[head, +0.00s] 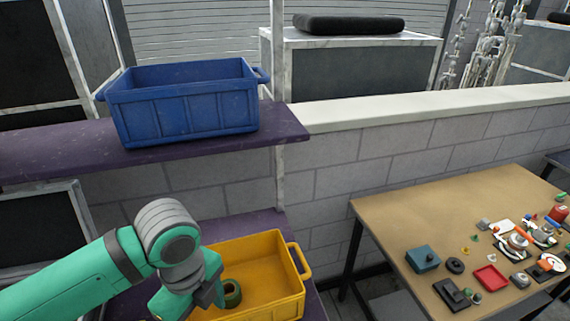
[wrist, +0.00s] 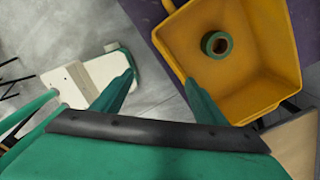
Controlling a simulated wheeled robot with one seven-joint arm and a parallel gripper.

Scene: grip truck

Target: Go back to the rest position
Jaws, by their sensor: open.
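My gripper (wrist: 158,95) is open and empty, with its two green fingers apart in the wrist view. In the head view my green arm reaches in from the lower left and its end hangs at the left side of the yellow crate (head: 283,252). The yellow crate also shows in the wrist view (wrist: 262,100). A dark green tape roll (head: 232,293) lies inside the crate, and it shows in the wrist view (wrist: 217,44) too, apart from the fingers. In the head view my arm hides the crate's left part.
A blue crate (head: 185,105) stands on the purple upper shelf (head: 60,148), above the yellow crate. A wooden table (head: 400,215) at the right holds a teal box (head: 422,259), a red tray (head: 490,278) and several small parts. A grey block wall (head: 345,155) runs behind.

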